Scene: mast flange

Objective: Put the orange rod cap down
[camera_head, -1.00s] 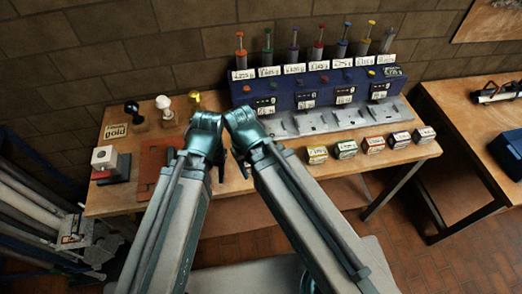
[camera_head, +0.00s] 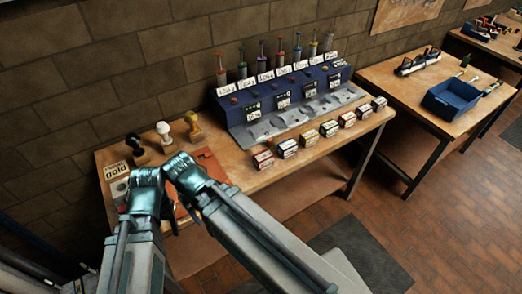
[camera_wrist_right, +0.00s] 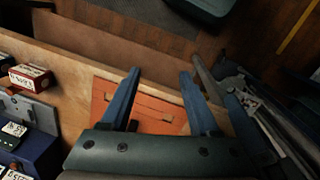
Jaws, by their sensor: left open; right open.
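Several upright rods with coloured caps stand at the back of a blue rack (camera_head: 285,90). The leftmost rod's cap (camera_head: 220,57) looks orange-red; I cannot be sure which one is the orange rod cap. My left gripper (camera_head: 146,198) is at the left end of the wooden table, its fingertips mostly hidden by its own wrist. My right gripper (camera_head: 182,180) is beside it, over the orange-red mat (camera_head: 212,160). In the right wrist view its two blue fingers (camera_wrist_right: 159,80) are apart with nothing between them, above the mat (camera_wrist_right: 150,112).
Several small labelled boxes (camera_head: 308,137) line the table's front edge. Black, white and yellow knobbed pieces (camera_head: 163,130) stand at the back left.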

